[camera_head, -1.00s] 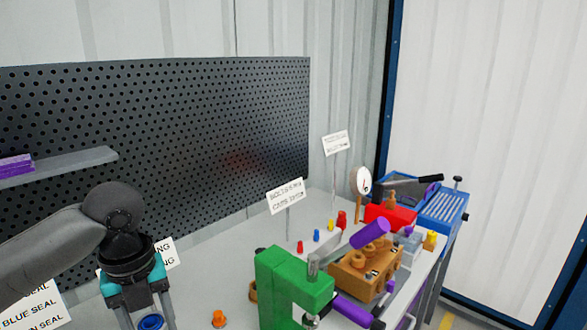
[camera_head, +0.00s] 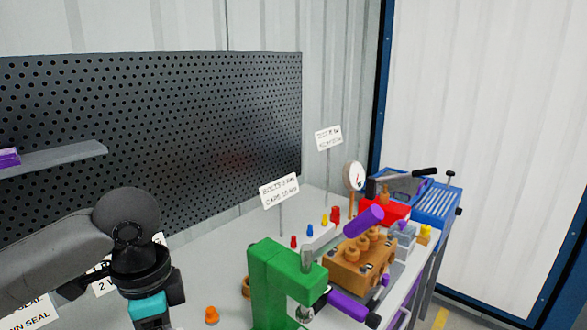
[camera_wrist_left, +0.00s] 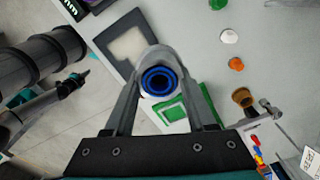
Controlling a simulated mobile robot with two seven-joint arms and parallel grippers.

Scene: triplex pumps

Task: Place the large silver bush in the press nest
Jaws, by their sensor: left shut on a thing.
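The large silver bush (camera_wrist_left: 149,57) is in the left wrist view, between the fingertips of my left gripper (camera_wrist_left: 155,85). The gripper is shut on it. A blue ring shows inside its near end. In the head view only the upper body of my left gripper (camera_head: 150,305) shows, at the bottom edge. Its fingers and the bush are below the frame there. The green press (camera_head: 270,285) stands to its right. A green frame-shaped part (camera_wrist_left: 172,110) shows beyond the bush in the wrist view. I cannot make out the press nest.
An orange plug (camera_head: 212,315) stands between gripper and press. A sign (camera_head: 280,190) stands at the back.

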